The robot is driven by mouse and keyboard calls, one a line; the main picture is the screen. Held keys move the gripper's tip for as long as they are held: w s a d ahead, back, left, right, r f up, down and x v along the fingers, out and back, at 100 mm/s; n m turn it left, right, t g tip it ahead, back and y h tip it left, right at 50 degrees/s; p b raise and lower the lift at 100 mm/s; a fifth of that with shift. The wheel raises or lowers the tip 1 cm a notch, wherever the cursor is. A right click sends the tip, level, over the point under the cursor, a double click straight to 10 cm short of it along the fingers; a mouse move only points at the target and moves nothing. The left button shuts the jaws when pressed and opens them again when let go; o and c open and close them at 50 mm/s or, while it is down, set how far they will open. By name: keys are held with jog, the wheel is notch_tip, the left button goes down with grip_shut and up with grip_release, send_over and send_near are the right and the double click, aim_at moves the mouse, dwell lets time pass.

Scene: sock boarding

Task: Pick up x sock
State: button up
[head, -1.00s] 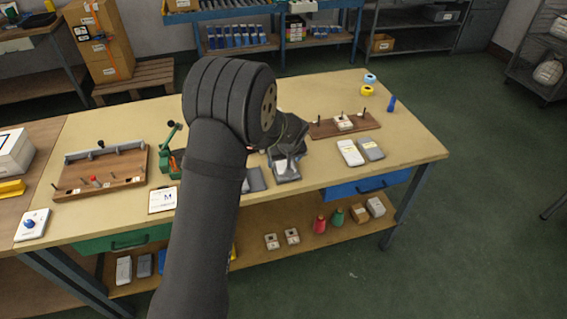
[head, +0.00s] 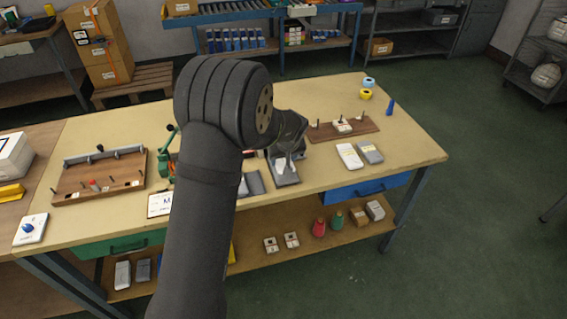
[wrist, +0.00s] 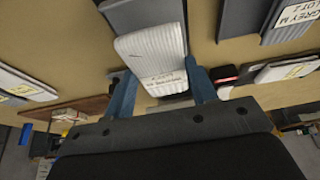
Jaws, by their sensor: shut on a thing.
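A white ribbed sock (wrist: 152,48) with printed text on its end lies between the two blue fingers of my gripper (wrist: 160,78) in the wrist view. My gripper is shut on this sock. The sock lies over a grey piece (wrist: 118,14); I cannot tell whether it is lifted clear of it. In the head view my gripper (head: 291,155) points down over the grey piece (head: 288,180) near the table's front edge, and the white sock shows only as a small pale patch. My arm hides part of the table.
A grey folded stack (head: 254,183) lies just left of the gripper. White and grey packs (head: 350,156) lie to the right. A wooden board with pegs (head: 365,126) stands behind them. A pegged wooden rack (head: 100,178) is at the left.

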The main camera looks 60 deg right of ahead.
notch_tip(320, 180, up, 2)
jog(key=shift+r, duration=0.1)
jog(key=s+a+r, duration=0.3)
jog(key=s+r, duration=0.3)
jog(key=s, duration=0.5)
jog(key=n+t+y, duration=0.1)
jog(key=n+y, duration=0.2)
jog(key=n, duration=0.5)
send_over(280, 164)
jog(key=w+a+r+n+y, duration=0.25)
jog(key=w+n, duration=0.65)
jog(key=w, duration=0.5)
jog(key=shift+n+g+y, duration=0.3)
jog(key=shift+g+y, duration=0.1)
jog(key=shift+y, duration=0.05)
jog(key=w+f, duration=0.2)
jog(key=w, duration=0.1)
jog(key=w+a+f, duration=0.1)
jog(key=w+f, duration=0.1)
jog(key=w, duration=0.2)
jog(key=w+f, duration=0.3)
jog(key=shift+w+a, duration=0.2)
jog(key=shift+a, duration=0.05)
jog(key=shift+w+f, duration=0.35)
jog(key=shift+w, duration=0.05)
jog(key=shift+f, duration=1.9)
jog(key=shift+f, duration=0.15)
